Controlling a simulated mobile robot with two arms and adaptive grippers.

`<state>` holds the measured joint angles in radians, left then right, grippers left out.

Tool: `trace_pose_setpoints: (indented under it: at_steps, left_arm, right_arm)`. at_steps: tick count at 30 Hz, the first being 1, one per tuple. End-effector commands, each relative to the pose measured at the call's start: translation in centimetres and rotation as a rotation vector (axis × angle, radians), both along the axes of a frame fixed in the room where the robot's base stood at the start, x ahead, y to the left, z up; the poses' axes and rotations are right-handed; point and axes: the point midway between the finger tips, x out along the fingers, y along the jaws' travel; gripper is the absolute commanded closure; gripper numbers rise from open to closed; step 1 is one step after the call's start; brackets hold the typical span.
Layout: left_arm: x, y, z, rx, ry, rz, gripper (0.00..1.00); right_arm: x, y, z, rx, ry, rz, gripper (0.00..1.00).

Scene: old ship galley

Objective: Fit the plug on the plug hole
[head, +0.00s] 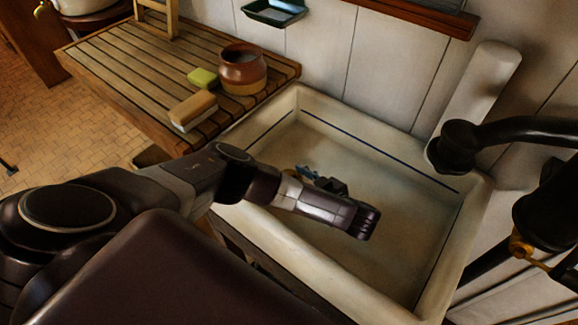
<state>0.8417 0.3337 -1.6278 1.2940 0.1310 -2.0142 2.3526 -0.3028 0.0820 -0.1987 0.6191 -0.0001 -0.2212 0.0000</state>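My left arm reaches in from the left over the pale sink (275,238). My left gripper (338,196) is low inside the sink, seen from behind and the side. Its fingers are mostly hidden by its own dark body, so I cannot tell whether they are open or shut, or whether they hold anything. I cannot make out the plug or the plug hole; the arm covers part of the sink floor. My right gripper is not in view.
A slatted wooden drainboard (115,50) adjoins the sink, with a brown pot (243,70), a brush (193,110) and a green sponge (203,78). A black fixture (461,147) overhangs the sink's right corner. A soap dish (274,12) hangs on the wall.

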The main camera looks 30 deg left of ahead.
Motion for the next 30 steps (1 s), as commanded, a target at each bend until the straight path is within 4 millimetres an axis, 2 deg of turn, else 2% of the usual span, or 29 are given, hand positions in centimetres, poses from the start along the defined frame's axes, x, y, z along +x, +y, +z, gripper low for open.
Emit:
trace_pose_setpoints:
  at_steps: [1,3,9,15,21,30]
  left_arm:
    - [-0.2,-0.7,0.9,0.000,0.002,-0.002,0.64]
    - [-0.5,-1.5,1.4,-0.001,0.001,-0.001,0.64]
    - [-1.5,-4.1,2.4,0.000,0.002,-0.001,0.64]
    - [-2.3,-6.4,3.2,-0.001,0.001,0.000,0.64]
    - [-2.6,-7.5,3.5,0.000,0.000,0.000,0.64]
    - [-2.7,-7.6,3.4,0.000,0.000,0.000,0.64]
  right_arm:
    - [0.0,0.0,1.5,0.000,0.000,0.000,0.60]
    - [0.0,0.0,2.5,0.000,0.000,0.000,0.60]
    - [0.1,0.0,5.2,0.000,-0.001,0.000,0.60]
    - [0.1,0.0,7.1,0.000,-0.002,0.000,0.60]
    - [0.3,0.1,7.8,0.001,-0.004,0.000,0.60]
    - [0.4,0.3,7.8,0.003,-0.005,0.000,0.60]
